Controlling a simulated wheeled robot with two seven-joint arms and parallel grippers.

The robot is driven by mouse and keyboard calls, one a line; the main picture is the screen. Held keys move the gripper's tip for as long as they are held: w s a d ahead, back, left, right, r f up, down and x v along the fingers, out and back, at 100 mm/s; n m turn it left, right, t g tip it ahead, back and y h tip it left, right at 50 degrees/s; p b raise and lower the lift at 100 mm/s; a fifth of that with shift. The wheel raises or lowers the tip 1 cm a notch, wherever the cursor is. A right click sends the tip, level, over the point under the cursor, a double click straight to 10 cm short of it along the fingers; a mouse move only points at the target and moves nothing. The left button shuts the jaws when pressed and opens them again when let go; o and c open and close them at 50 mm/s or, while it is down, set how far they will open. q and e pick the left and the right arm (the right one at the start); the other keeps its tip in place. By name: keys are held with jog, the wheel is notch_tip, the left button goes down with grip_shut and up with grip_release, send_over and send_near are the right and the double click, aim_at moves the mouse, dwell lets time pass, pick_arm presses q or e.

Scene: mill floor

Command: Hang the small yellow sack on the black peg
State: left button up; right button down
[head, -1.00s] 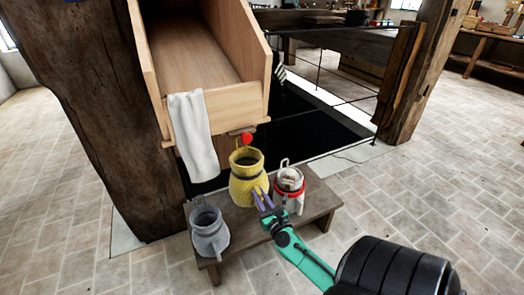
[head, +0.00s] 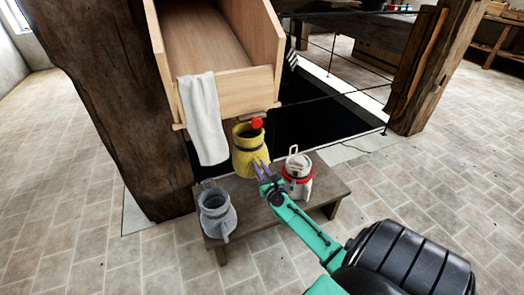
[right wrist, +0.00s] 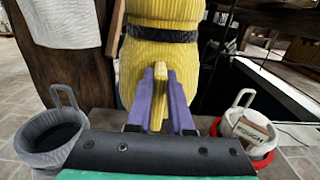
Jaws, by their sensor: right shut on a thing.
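The small yellow sack (head: 249,150), with a dark band near its top, is upright at the back edge of the low wooden bench. My right gripper (head: 262,168) is at its near side. In the right wrist view the purple fingers (right wrist: 160,88) are shut on a yellow tab of the sack (right wrist: 158,60). I cannot tell whether the sack's bottom clears the bench. I cannot make out the black peg; a red knob (head: 257,123) shows just above the sack's mouth, under the chute. My left gripper is not in view.
The bench (head: 262,214) bears a grey sack (head: 216,214) at left and a white sack with a red band (head: 298,176) at right. A wooden chute (head: 232,95) with a white cloth (head: 203,118) overhangs behind. A thick post (head: 115,110) stands left; a dark pit lies behind.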

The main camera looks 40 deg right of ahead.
aim_at(255, 158)
jog(key=shift+b+x, duration=0.4)
jog(key=shift+x, duration=1.25)
jog(key=shift+w+d+f, duration=0.1)
jog(key=shift+w+f, duration=0.05)
jog(key=shift+w, duration=0.15)
jog(key=shift+w+d+b, duration=0.25)
jog(key=shift+w+b, duration=0.1)
jog(key=shift+w, duration=0.25)
jog(key=shift+w+d+f+b, duration=0.15)
jog(key=shift+w+f+b, duration=0.35)
jog(key=shift+b, duration=0.15)
pick_arm(q)
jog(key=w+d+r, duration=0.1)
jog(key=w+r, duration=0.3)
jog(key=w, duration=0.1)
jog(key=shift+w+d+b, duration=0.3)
jog(key=shift+b, duration=0.05)
pick_arm(e)
jog(key=shift+f, duration=0.3)
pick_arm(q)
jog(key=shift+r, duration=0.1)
pick_arm(e)
jog(key=c, duration=0.8)
grip_release()
jog(key=shift+o, duration=0.3)
